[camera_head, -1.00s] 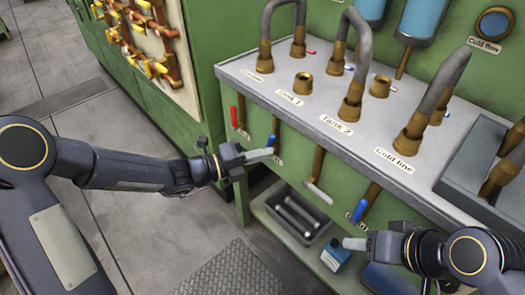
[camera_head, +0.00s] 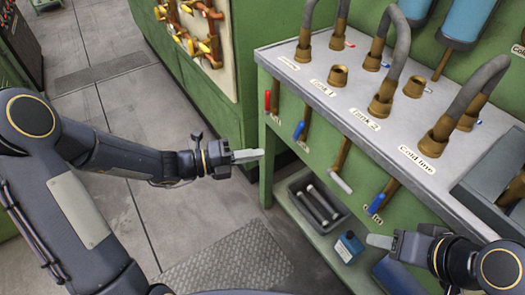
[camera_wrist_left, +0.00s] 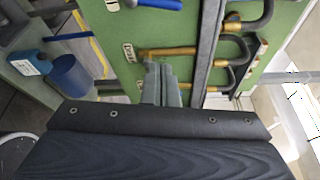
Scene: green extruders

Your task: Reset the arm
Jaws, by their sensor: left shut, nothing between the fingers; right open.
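My left gripper (camera_head: 248,156) is shut and empty in the head view. It hangs in front of the green bench's left side, apart from the valve handles. In the left wrist view its closed fingers (camera_wrist_left: 160,82) point toward the bench's green front. My right gripper (camera_head: 380,241) is at the lower right of the head view, near the bench's lower shelf. Its fingers are seen from the side and it holds nothing that I can see.
The green bench's grey top (camera_head: 305,83) carries hoses and brass fittings. Red, blue and white handles (camera_head: 340,181) hang along its front. A dark tray (camera_head: 318,200) and a blue bottle (camera_head: 348,246) stand on the low shelf.

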